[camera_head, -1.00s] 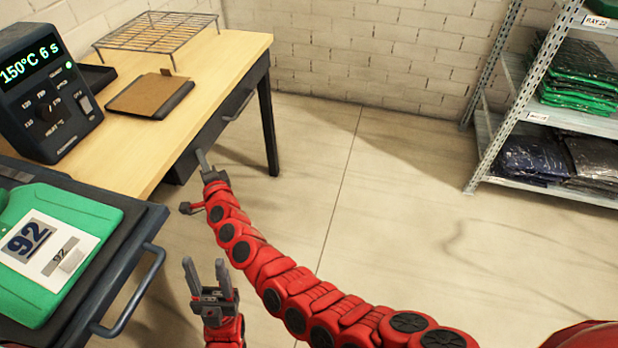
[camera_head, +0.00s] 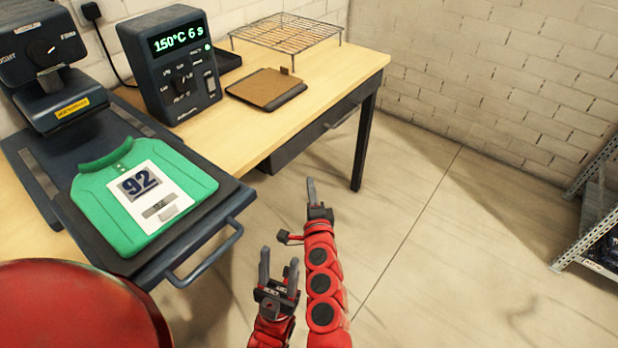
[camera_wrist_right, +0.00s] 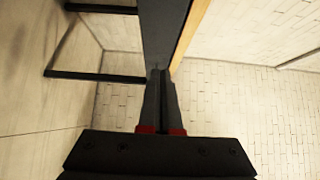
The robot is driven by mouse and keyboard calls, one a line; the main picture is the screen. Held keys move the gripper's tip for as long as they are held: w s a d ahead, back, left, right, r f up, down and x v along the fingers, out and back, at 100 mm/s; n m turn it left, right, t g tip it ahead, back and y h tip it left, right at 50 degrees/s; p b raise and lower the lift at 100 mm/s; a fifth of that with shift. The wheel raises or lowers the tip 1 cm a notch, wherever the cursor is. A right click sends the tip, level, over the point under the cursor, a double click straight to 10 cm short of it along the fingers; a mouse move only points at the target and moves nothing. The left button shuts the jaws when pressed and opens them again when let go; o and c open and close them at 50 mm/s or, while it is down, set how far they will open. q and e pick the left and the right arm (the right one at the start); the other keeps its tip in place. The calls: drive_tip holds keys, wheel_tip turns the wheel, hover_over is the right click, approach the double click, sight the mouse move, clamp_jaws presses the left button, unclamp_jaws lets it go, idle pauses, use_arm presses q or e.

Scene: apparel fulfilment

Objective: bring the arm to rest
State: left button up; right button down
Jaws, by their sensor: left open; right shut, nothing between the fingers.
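My right gripper (camera_head: 312,192) is shut and empty, in the air in front of the wooden table in the head view. Its closed fingers (camera_wrist_right: 160,95) show in the right wrist view, against the table's dark front. My right arm (camera_head: 322,280) stretches up from the bottom edge of the head view. My left gripper (camera_head: 279,275) is open and empty, with its fingers pointing up. It is lower and just left of the right arm, to the right of the press's handle.
A green shirt (camera_head: 110,214) with a "92" label lies on the heat press's dark platen (camera_head: 205,226). A control box (camera_head: 180,70), a brown pad (camera_head: 266,87) and a wire rack (camera_head: 288,33) stand on the wooden table (camera_head: 340,75). A metal shelf (camera_head: 590,215) is at right. The middle floor is clear.

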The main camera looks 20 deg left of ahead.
drive_tip(key=shift+s+d, duration=0.2)
drive_tip(key=shift+s, duration=0.15)
